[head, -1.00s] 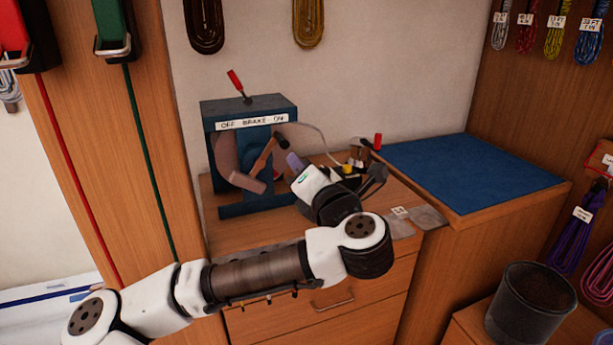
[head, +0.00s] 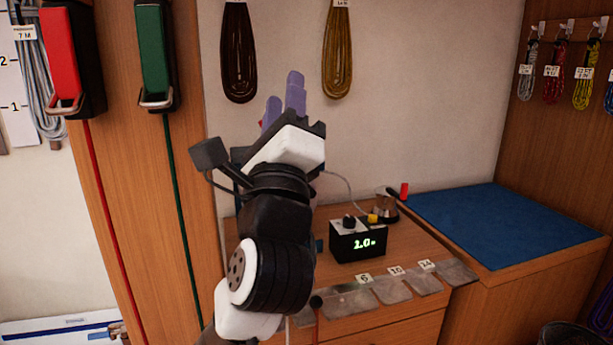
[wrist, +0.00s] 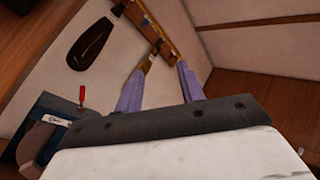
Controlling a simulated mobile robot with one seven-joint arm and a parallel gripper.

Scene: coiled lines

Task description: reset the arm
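My gripper (head: 284,88) is raised in front of the pale wall, above the wooden cabinet, with its purple fingers pointing up. In the wrist view my gripper (wrist: 160,71) shows its two fingers apart, with nothing held between them. My arm bends upward from the lower middle of the head view. It hides most of the blue machine behind it. The wrist view shows part of this blue machine (wrist: 45,112) with its red-handled lever at the lower left.
A black box with a lit display (head: 358,243) stands on the cabinet top, behind labelled metal plates (head: 392,290). A blue mat (head: 505,222) lies at right. Dark (head: 239,55) and yellow (head: 337,50) coils hang on the wall. Red (head: 62,55) and green (head: 153,50) holders hang left.

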